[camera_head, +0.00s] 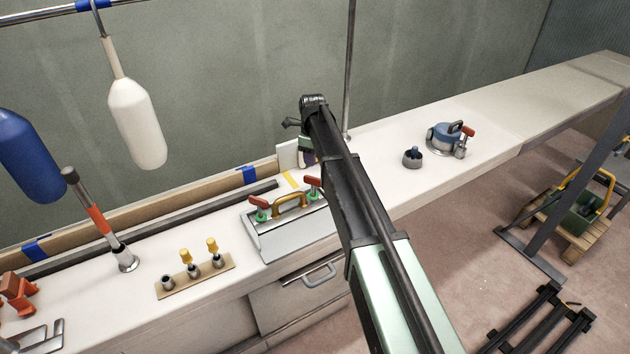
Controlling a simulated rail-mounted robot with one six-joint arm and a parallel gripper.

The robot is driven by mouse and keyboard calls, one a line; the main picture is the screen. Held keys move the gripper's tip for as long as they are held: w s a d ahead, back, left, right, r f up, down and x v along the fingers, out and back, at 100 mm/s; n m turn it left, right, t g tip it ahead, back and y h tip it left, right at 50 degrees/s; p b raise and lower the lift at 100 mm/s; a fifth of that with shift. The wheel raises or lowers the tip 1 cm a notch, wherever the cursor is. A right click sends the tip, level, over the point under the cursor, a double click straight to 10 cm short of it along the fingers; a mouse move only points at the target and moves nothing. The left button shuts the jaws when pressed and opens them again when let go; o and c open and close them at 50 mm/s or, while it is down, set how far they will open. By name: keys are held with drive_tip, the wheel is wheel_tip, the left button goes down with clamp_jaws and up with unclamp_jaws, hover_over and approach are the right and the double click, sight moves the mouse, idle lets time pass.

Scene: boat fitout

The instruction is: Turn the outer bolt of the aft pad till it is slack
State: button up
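My arm crosses the middle of the picture, reaching over the white bench. Its far end (306,150) hangs near a small white upright block at the back of the bench. The fingers of my gripper are hidden or too small to make out, so I cannot tell what they hold. I cannot pick out the aft pad or its outer bolt with certainty; my arm may cover them. A grey case-like fixture (285,238) with a tan handle (290,204) and red-handled clamps (258,205) sits left of my arm, partly covered by it.
A wooden strip (215,273) holds sockets, two topped yellow. An orange-banded tool (97,220) stands upright. White (137,122) and blue (30,155) fenders hang at left. A blue-grey round device (444,138) and a dark knob (412,157) sit at right. The bench beyond is clear.

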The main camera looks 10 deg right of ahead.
sight(313, 178)
wheel_tip(313, 178, down, 10)
drive_tip(key=b, duration=0.9)
drive_tip(key=shift+r, duration=0.1)
drive_tip(key=shift+c, duration=0.3)
clamp_jaws()
